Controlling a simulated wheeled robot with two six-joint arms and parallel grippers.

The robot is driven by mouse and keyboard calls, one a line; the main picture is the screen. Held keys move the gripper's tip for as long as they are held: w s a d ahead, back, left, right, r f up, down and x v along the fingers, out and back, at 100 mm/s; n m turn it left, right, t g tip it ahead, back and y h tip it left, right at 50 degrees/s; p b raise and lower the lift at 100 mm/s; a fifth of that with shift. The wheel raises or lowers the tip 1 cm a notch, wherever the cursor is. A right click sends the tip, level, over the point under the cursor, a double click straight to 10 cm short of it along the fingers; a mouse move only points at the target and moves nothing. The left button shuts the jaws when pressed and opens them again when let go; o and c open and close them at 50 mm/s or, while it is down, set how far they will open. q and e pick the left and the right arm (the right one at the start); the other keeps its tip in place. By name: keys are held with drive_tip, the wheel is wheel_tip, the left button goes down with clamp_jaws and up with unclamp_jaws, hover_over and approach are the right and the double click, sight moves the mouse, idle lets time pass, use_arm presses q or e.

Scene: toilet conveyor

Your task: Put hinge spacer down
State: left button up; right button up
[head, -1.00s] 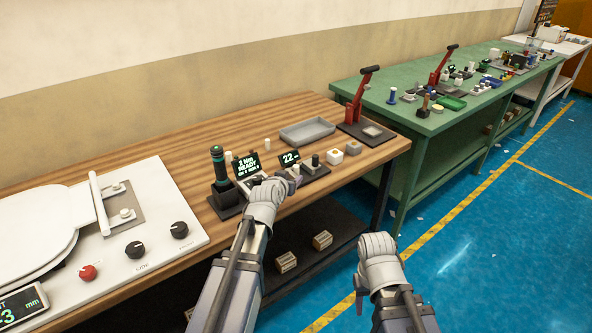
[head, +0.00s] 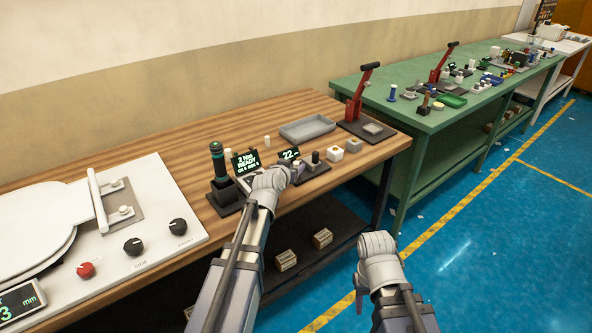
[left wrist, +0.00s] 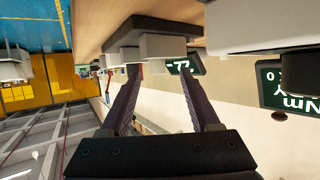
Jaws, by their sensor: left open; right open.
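My left gripper (head: 293,173) is at the small gauge fixture on the wooden bench, beside the display reading "22". In the left wrist view its two dark fingers (left wrist: 160,72) are apart, with their tips just under a pale grey block (left wrist: 165,47) on a dark base (left wrist: 140,27). A small pale piece (head: 298,166) shows at the fingertips in the head view; I cannot tell whether it is the hinge spacer or whether it touches the fingers. Nothing is clearly gripped. My right gripper (head: 376,243) hangs over the blue floor, clear of the bench; its fingers are hard to see.
A torque driver (head: 219,165) stands beside the left hand. A green bench (head: 430,120) is beyond.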

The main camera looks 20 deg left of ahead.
sight(296, 163)
use_arm(q)
drive_tip(key=b+x, duration=0.1)
drive_tip(key=x, duration=0.3)
drive_tip(key=shift+d+r, duration=0.1)
drive_tip(key=shift+d, duration=0.05)
drive_tip(key=shift+s, duration=0.1)
drive_tip(key=shift+c, duration=0.3)
clamp_jaws()
